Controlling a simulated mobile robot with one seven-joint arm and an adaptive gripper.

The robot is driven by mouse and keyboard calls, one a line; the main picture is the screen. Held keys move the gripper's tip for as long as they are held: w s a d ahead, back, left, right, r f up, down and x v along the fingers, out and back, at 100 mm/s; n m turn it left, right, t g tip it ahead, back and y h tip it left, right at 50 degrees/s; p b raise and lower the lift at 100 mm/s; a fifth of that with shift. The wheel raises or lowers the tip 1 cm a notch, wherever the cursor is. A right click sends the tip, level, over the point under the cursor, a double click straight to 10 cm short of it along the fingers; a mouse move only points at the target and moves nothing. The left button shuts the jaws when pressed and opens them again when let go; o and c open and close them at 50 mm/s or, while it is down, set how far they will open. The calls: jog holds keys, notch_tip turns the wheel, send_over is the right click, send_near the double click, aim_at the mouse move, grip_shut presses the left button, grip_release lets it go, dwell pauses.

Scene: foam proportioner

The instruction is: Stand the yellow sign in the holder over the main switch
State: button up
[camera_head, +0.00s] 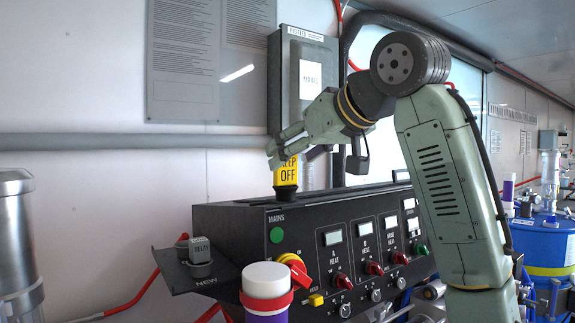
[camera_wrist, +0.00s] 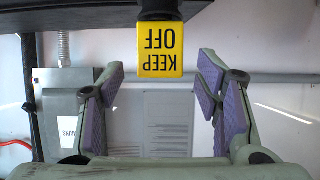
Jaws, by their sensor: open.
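The yellow sign reading KEEP OFF (camera_head: 286,171) stands upright in a dark holder (camera_head: 285,191) on top of the black console, above the MAINS label. In the wrist view the sign (camera_wrist: 160,50) appears upside down, with its base at the dark holder (camera_wrist: 161,9). The red and yellow main switch (camera_head: 297,268) is on the console's front below. My gripper (camera_head: 273,152) is open at the sign's upper part. In the wrist view my gripper (camera_wrist: 160,70) has its purple-padded fingers apart on either side of the sign, with clear gaps and no visible contact.
The black console (camera_head: 232,222) carries several knobs and displays. A grey box (camera_head: 303,85) is on the wall behind my gripper. A shelf with a relay (camera_head: 200,250) juts out at the console's left. A white-capped cylinder (camera_head: 267,280) stands in front.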

jog(key=b+v, duration=0.1)
jog(key=v, duration=0.7)
